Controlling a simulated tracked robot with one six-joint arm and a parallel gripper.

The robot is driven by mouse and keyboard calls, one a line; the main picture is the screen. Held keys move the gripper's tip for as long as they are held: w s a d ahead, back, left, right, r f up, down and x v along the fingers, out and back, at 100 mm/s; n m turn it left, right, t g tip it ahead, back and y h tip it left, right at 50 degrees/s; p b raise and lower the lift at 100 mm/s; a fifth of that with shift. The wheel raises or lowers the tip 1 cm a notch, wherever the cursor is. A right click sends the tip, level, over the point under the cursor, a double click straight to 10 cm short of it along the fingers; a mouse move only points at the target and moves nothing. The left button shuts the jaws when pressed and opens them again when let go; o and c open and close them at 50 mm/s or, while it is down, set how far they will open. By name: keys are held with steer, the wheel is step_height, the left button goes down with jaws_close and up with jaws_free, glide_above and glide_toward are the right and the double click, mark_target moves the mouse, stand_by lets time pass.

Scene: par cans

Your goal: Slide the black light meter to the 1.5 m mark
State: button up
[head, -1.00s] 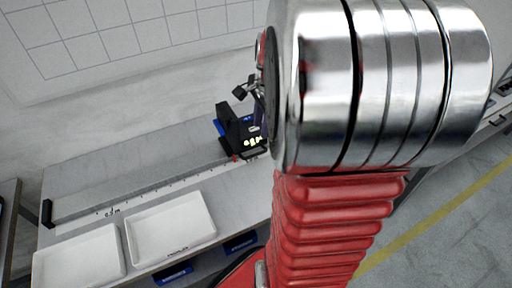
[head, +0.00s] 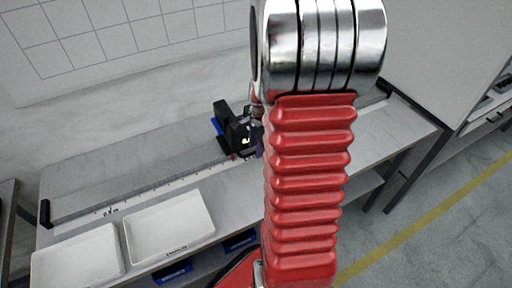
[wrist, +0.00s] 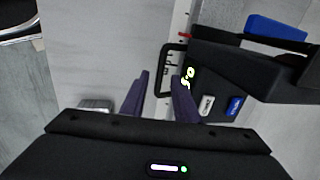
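The black light meter (head: 232,130) stands on a scaled rail (head: 150,190) on the bench in the head view, with a lit display and a red pointer by the scale. In the wrist view the meter (wrist: 235,75) fills the right side, with a black loop frame (wrist: 164,62) over the scale. In the head view my arm partly hides the gripper and the meter's right side. The 1.5 m mark is not readable.
Two white trays (head: 170,228) sit at the bench's front left. A black end stop (head: 45,212) closes the rail's left end, near a 0.5 m label. Blue bins (head: 173,273) are below the bench. The bench top right of my arm looks clear.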

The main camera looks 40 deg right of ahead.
steer(key=shift+w+f, duration=0.1)
steer(key=shift+f, duration=0.4)
steer(key=shift+c, duration=0.5)
jaws_close()
